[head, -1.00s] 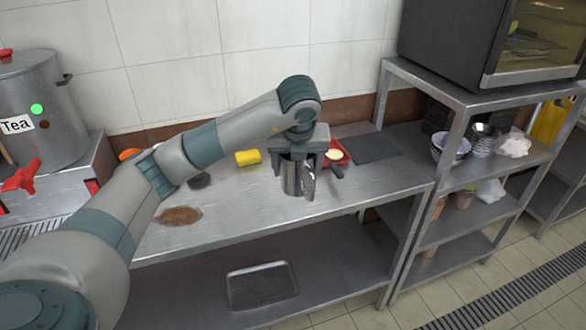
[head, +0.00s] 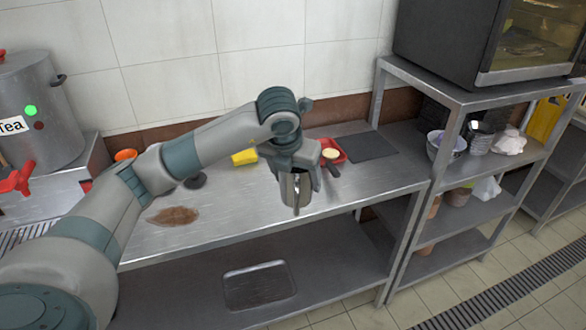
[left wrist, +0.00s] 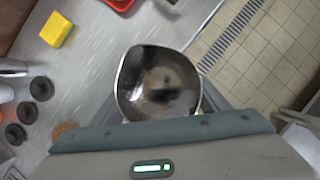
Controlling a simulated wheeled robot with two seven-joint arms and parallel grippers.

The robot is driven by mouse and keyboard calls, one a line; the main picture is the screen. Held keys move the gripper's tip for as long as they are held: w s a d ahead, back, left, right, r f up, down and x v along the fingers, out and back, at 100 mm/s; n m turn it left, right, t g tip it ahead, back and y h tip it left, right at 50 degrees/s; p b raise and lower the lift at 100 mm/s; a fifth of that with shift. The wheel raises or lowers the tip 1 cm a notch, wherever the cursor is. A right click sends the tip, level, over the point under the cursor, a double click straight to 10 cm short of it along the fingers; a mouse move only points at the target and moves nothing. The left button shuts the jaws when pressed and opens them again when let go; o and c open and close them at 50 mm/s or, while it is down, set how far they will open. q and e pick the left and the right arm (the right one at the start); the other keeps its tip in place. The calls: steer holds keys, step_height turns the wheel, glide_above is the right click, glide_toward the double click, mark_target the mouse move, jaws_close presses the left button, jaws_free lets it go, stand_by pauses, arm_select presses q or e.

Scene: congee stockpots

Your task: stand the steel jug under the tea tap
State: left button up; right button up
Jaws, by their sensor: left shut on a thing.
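The steel jug (head: 289,192) is in my left gripper (head: 296,172) near the front edge of the steel counter. The left wrist view looks down into the jug's open mouth (left wrist: 155,90); its inside is dark and shiny. The fingers are mostly hidden, and I cannot tell whether the jug touches the counter. The tea urn (head: 38,98), a steel pot labelled "Tea", stands at the far left. Its red tea tap (head: 17,179) sticks out at the front, above a slatted drip grate (head: 22,232). My right gripper is not in view.
The counter (head: 225,215) has a brown spill (head: 174,216), a yellow sponge (head: 244,157), a red tray (head: 329,150) and a dark mat (head: 364,146). Dark round things (left wrist: 42,88) show in the left wrist view. A shelf rack (head: 462,98) stands on the right.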

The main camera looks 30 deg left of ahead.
mark_target(302, 198)
arm_select(q)
steer(key=s+d+m+h, duration=0.1)
steer(key=m, duration=0.2)
steer(key=s+d+f+m+h, duration=0.1)
steer(key=m, duration=0.2)
steer(key=s+d+f+m+g+h, duration=0.1)
steer(key=m, duration=0.2)
steer(key=shift+s+d, duration=0.2)
steer(key=shift+s, duration=0.1)
steer(key=s+d+f+m+g+y, duration=0.1)
steer(key=s+d+m+g, duration=0.2)
steer(key=m, duration=1.1)
steer(key=s+d+f+m+g+y, duration=0.1)
steer(key=s+d+m+g, duration=0.3)
steer(key=s+m, duration=0.5)
steer(key=m, duration=0.5)
steer(key=shift+s+f+g+y, duration=0.2)
steer(key=shift+g+y, duration=0.1)
steer(key=shift+g, duration=0.1)
